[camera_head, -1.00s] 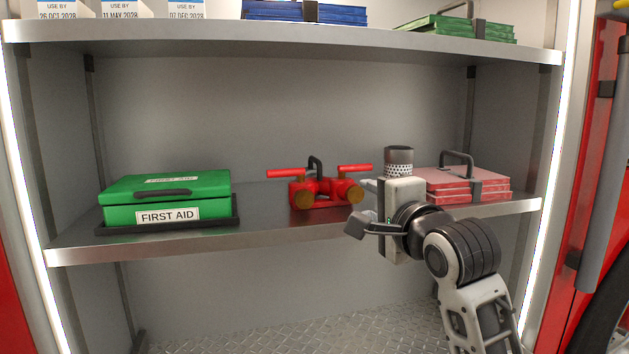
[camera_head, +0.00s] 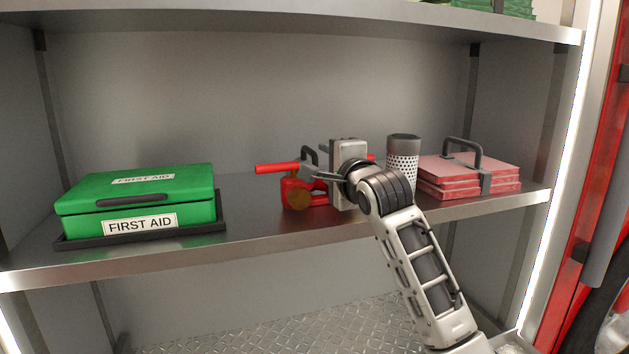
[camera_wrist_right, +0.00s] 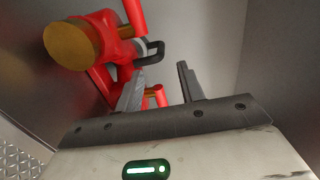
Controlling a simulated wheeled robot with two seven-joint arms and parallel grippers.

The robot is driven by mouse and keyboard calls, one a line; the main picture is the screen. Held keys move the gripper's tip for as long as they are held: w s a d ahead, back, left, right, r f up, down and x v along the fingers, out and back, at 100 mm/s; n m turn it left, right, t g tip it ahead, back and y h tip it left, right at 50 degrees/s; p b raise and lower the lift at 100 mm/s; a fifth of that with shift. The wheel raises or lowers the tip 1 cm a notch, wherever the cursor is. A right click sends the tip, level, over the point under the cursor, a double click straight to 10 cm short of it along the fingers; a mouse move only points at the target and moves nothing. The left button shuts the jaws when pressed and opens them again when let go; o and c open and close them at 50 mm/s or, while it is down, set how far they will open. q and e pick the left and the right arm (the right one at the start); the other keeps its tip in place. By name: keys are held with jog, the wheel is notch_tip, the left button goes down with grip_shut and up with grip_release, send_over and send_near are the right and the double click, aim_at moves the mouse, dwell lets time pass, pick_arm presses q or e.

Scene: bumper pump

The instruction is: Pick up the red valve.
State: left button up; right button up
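The red valve (camera_head: 290,183) stands on the middle shelf, with red bars, brass-coloured round ends and a black handle (camera_head: 309,155) on top. My right gripper (camera_head: 321,160) is in front of its right part and hides much of that side. In the right wrist view the valve (camera_wrist_right: 112,30) is at the upper left, and its black handle (camera_wrist_right: 153,52) shows just beyond the fingers. My right gripper (camera_wrist_right: 161,73) is open, with a gap between its two fingers and nothing held. Contact with the valve cannot be told. My left gripper is not in view.
A green first aid box (camera_head: 140,197) sits in a black tray at the left of the shelf. A grey perforated cylinder (camera_head: 403,160) and a stack of pink-red flat cases (camera_head: 465,174) with a handle stand to the right. Shelf between box and valve is clear.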

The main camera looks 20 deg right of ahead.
aim_at(316, 156)
jog(key=shift+w+r, duration=0.1)
jog(key=shift+w, duration=0.45)
jog(key=w+p, duration=0.1)
jog(key=w, duration=0.2)
jog(key=shift+w+a+p, duration=0.1)
jog(key=shift+w+p, duration=0.15)
jog(key=shift+p, duration=0.15)
jog(key=shift+w+a, duration=0.1)
jog(key=shift+w, duration=0.4)
grip_shut()
jog(key=shift+f, duration=0.2)
jog(key=shift+s+r, duration=0.1)
jog(key=shift+r, duration=0.55)
jog(key=shift+f, duration=0.15)
